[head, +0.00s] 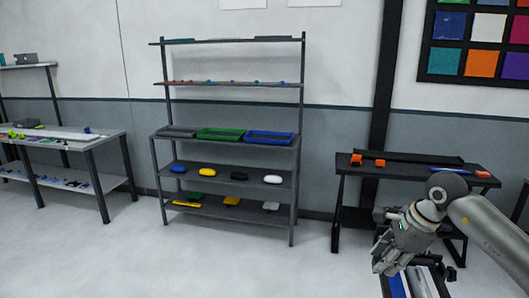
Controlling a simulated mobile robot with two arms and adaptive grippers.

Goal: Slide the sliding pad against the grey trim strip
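A long dark grey strip (425,157) lies along the back of the dark table (410,173) at the right; I cannot tell if it is the grey trim strip. No thing here can be told for sure as the sliding pad. Small orange pieces (356,160) sit on the same table. My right gripper (386,264) hangs in front of this table, pointing down, above a dark-framed tray. Its fingers are small and blurred against the tray, so their opening cannot be made out. My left gripper is out of view.
The dark-framed tray (388,287) below my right gripper holds blue and whitish pieces. A tall shelf rack (297,180) with green and blue trays stands in the middle. A workbench (97,141) is at the left. The floor in front of the rack is clear.

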